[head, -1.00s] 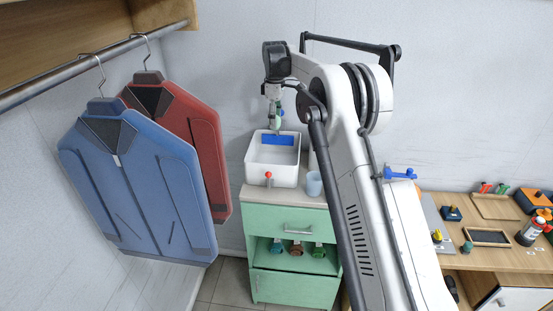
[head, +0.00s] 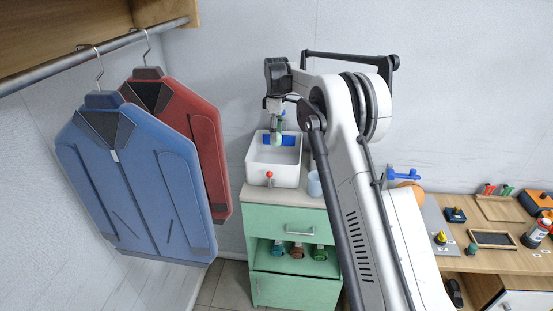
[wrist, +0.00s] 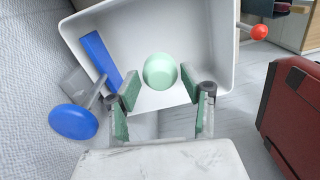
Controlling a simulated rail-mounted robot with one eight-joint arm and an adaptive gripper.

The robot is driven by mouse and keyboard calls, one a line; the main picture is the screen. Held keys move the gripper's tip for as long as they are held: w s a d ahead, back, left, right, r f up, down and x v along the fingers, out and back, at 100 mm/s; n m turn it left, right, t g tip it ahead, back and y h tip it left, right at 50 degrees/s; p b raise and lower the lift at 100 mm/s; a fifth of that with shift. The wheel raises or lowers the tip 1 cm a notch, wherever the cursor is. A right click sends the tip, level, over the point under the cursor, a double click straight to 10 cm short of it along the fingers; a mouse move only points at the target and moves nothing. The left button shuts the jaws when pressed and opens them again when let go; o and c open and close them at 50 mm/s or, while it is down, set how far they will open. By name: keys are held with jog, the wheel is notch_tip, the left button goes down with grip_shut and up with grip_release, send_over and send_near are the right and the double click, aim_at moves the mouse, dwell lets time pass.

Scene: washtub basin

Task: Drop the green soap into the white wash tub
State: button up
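The green soap (wrist: 160,70) is a pale green rounded piece; in the wrist view it shows just beyond my fingertips with a small gap on each side. In the head view the soap (head: 276,140) shows below my gripper (head: 280,122), over the tub opening. My gripper (wrist: 160,88) is open, its green-padded fingers apart. The white wash tub (head: 273,176) stands on the green cabinet; the wrist view shows its wall (wrist: 215,45) around the soap. I cannot tell whether the soap touches the tub floor.
A blue panel (head: 290,139) is at the tub's back. A red-knobbed lever (head: 269,176) is at its front, and a light blue cup (head: 314,184) stands to its right. Blue (head: 125,180) and red (head: 205,140) jackets hang at left.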

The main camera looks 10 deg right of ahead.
jog(key=o, duration=0.3)
notch_tip(320, 180, up, 12)
dwell(0.6)
jog(key=shift+r, duration=0.1)
